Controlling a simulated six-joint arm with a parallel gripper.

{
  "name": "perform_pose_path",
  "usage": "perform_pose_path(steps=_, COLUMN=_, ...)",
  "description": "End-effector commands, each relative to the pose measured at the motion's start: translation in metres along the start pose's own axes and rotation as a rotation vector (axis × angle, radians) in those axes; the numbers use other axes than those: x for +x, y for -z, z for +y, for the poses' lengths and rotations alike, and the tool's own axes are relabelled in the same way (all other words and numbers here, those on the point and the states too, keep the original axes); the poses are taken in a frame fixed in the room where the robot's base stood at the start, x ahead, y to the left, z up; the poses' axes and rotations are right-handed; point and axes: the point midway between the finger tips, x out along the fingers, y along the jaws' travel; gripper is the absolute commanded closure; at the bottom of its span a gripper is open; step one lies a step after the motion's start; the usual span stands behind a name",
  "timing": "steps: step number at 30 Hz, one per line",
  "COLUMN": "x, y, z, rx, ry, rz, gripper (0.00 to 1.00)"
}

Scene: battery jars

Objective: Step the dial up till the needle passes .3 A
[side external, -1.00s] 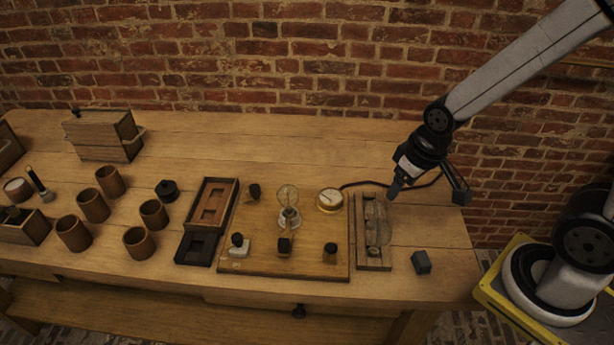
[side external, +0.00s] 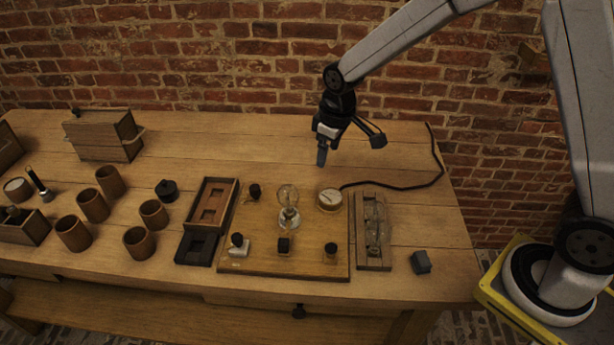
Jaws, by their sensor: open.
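A round brass-rimmed meter (side external: 330,199) with a pale face sits at the back right of a wooden board (side external: 262,262). A thin dark needle line shows on its face, but the scale is too small to read. Several black knobs stand on the board, among them a back left knob (side external: 254,192), a front middle knob (side external: 284,246) and a front right knob (side external: 331,250). I cannot tell which one is the dial. My gripper (side external: 350,150) is open and empty, above the table behind the meter, touching nothing.
A glass bulb (side external: 288,200) stands upright on the board. A wooden tray with glass pieces (side external: 373,259) lies right of it, and a dark block (side external: 421,262) beyond. A black cable (side external: 405,188) runs from the meter rightward. Brown cups (side external: 92,205) stand left. The back middle table is clear.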

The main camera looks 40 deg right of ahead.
Motion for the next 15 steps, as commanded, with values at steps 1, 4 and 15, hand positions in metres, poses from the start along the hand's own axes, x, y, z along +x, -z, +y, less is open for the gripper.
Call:
perform_pose_path(steps=1, x=0.005, y=0.012, z=0.000, rx=-0.027, ry=0.003, rz=-0.007, gripper=0.21)
perform_pose_path(steps=4, x=0.013, y=0.033, z=0.000, rx=-0.080, ry=0.009, rz=-0.019, gripper=0.21)
perform_pose_path(steps=15, x=0.047, y=0.102, z=-0.007, rx=-0.281, ry=0.033, rz=-0.060, gripper=0.21)
